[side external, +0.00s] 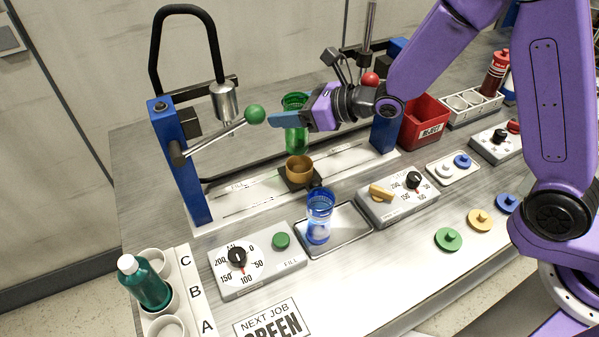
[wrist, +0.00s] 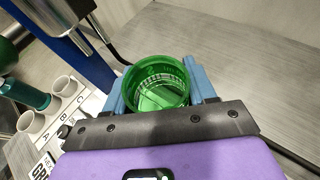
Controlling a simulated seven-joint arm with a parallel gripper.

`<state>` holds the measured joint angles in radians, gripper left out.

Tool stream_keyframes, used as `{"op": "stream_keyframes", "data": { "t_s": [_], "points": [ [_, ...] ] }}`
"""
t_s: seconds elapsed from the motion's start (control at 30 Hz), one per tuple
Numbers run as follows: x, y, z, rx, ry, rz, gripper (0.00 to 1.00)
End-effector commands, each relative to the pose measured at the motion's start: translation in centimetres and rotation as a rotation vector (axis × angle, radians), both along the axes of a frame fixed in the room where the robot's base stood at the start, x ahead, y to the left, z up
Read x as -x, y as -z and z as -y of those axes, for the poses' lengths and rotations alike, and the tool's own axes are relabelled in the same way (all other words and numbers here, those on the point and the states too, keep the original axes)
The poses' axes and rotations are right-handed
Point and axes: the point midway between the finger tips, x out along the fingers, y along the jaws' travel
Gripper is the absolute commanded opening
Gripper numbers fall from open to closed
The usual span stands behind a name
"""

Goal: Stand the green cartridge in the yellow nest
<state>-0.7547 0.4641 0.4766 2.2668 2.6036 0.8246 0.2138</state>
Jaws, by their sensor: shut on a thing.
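The green cartridge (side external: 296,138) is a clear green cylinder, held upright in my gripper (side external: 290,118). Its open top (wrist: 157,84) shows between the two blue fingers in the wrist view, where my gripper (wrist: 157,90) is shut on it. The yellow nest (side external: 299,168) is a round amber cup on a dark base on the white rail. In the side view the cartridge is above the nest and slightly behind or left of it. I cannot tell whether its lower end is lined up with the nest. The nest is hidden in the wrist view.
A blue cartridge (side external: 319,215) stands in a metal tray (side external: 352,236) in front of the nest. A lever with a green ball (side external: 255,115) is close left of my gripper. A blue post (side external: 180,160) stands left, a red reject bin (side external: 424,118) right.

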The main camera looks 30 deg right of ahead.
Motion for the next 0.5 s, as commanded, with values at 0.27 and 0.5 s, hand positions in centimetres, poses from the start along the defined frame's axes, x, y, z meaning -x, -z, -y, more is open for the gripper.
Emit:
{"op": "stream_keyframes", "data": {
  "t_s": [0.27,0.5],
  "points": [
    [-0.2,0.2,0.6,-0.001,0.047,-0.002,0.11],
    [-0.3,1.8,0.8,-0.001,0.057,-0.008,0.11]
  ]
}}
